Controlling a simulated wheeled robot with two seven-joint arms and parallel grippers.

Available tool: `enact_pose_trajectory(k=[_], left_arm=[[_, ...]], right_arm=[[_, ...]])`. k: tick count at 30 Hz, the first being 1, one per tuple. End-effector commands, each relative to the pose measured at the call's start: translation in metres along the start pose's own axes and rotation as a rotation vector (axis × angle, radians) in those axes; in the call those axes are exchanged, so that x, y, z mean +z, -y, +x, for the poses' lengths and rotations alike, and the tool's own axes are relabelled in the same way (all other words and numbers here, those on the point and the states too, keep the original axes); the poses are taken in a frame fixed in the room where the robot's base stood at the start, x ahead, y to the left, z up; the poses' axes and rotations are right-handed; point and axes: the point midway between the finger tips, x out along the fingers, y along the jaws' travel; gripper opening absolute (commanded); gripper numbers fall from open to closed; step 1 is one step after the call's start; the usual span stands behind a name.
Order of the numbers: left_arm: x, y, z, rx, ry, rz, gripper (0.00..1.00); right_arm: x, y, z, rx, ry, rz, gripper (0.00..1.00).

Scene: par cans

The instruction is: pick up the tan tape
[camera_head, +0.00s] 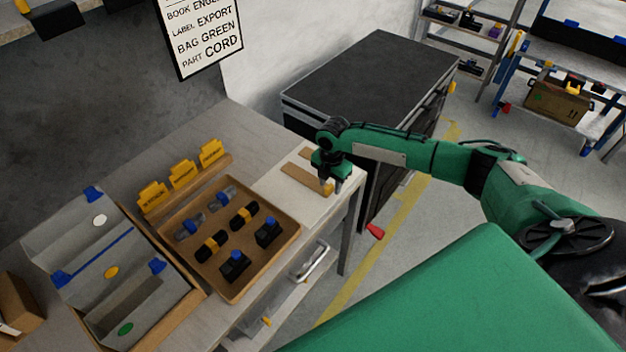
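A small tan-yellow piece (327,188), which looks like the tan tape, shows right at the fingertips of my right gripper (332,185). The gripper points down over the right end of the workbench. Its fingers look a little apart, but at this size I cannot tell whether they are closed on the tape or beside it. A flat tan strip (303,179) lies on a pale surface just left of the gripper. My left gripper is not in view.
A brown tray (285,240) holds several black and clear items with blue or yellow parts. Yellow labels (183,174) stand behind it. A grey divided bin (105,262) stands at left. A dark-topped cabinet (375,75) stands behind the bench. Floor to the right is open.

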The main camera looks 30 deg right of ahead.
Motion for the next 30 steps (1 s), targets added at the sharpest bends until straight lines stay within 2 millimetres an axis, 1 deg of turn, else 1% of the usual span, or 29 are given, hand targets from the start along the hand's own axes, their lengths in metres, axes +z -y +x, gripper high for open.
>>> enact_pose_trajectory(k=[4, 5, 9, 11, 19, 23, 26, 30], left_arm=[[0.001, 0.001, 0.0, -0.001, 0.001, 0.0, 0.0], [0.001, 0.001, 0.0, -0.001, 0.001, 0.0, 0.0], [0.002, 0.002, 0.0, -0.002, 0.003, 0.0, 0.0], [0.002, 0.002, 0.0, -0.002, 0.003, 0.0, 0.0], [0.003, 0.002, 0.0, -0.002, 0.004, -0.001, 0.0], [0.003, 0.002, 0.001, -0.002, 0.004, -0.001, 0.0], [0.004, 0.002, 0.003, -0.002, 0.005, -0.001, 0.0], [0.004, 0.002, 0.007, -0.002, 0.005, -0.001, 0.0]], right_arm=[[0.0, 0.0, 0.0, 0.0, 0.0, 0.0, 0.4], [0.0, 0.0, 0.0, 0.0, 0.0, 0.0, 0.38], [0.0, 0.0, 0.0, 0.0, 0.0, 0.0, 0.11], [0.0, 0.0, 0.0, 0.0, 0.0, 0.0, 0.0], [0.0, 0.0, 0.0, 0.0, 0.0, 0.0, 0.0], [0.0, 0.0, -0.004, 0.0, 0.0, 0.0, 0.0], [0.0, 0.0, -0.011, 0.001, 0.0, 0.001, 0.0], [0.001, -0.001, -0.032, 0.004, 0.002, 0.0, 0.0]])
